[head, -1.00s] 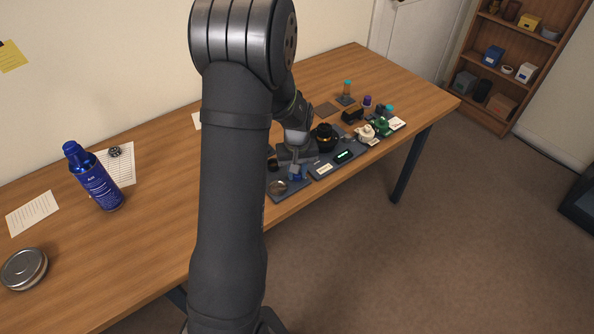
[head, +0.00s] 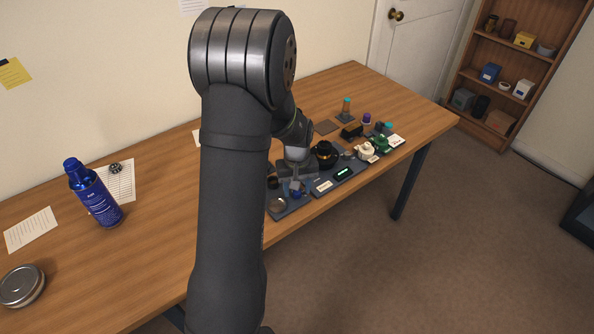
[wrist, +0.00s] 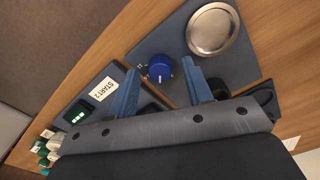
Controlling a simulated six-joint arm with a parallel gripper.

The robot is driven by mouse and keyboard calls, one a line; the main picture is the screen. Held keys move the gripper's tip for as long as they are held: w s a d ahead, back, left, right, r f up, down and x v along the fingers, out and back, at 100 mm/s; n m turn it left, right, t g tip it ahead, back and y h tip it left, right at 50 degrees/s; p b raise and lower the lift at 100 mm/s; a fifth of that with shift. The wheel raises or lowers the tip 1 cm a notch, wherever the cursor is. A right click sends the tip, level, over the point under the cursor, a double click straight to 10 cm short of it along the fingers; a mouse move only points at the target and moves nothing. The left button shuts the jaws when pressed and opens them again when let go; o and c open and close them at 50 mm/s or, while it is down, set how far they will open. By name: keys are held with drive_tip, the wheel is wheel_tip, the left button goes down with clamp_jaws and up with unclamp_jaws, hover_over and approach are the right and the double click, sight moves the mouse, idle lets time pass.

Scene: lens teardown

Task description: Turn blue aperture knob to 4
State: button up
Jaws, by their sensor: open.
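The blue aperture knob (wrist: 160,68) stands on a dark grey panel (wrist: 180,32) in the wrist view, with small pale marks at its left side. I cannot read any digit there. My gripper (wrist: 161,66) is open, with one blue-grey finger to each side of the knob in the picture and a gap on both sides. I cannot tell how far the fingertips are above the panel. A white label reading "START 2" (wrist: 103,89) lies left of the knob.
A silver round dish (wrist: 213,30) sits beside the knob. A lit green display (head: 344,171) and a black lens-like part (head: 324,154) stand to the right. Several small parts lie farther right.

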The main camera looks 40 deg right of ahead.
wheel_tip(320, 180, up, 17)
idle(0.4)
drive_tip(key=shift+f, duration=0.1)
wheel_tip(320, 180, down, 17)
drive_tip(key=shift+f, duration=0.2)
idle(0.7)
drive_tip(key=shift+f, duration=0.1)
drive_tip(key=m, duration=0.8)
wheel_tip(320, 180, up, 11)
idle(2.5)
